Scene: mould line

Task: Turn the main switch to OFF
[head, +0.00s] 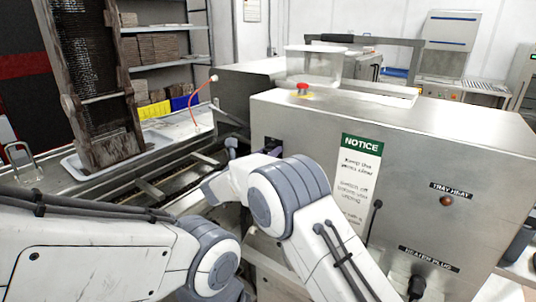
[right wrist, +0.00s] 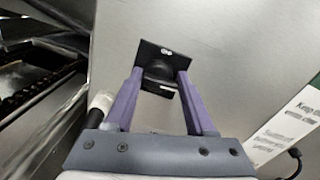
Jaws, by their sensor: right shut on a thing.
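The main switch (right wrist: 160,70) is a black rotary knob on a square black plate, set on the steel face of a machine housing. My right gripper (right wrist: 161,80) has its purple fingers on either side of the knob and is shut on it. A small white marking sits at the plate's upper edge, too small to read, and I cannot tell the knob's setting. In the head view, the switch is mostly hidden by my right arm and gripper. My left arm comes in low at the left; its gripper is not in view.
The steel housing (head: 420,140) carries a green and white notice (head: 358,175), a tray heat lamp (head: 446,201) and a heater plug (head: 417,285). A red button (head: 303,88) stands on top. A hanging cable lies right of the switch. A conveyor frame is at the left.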

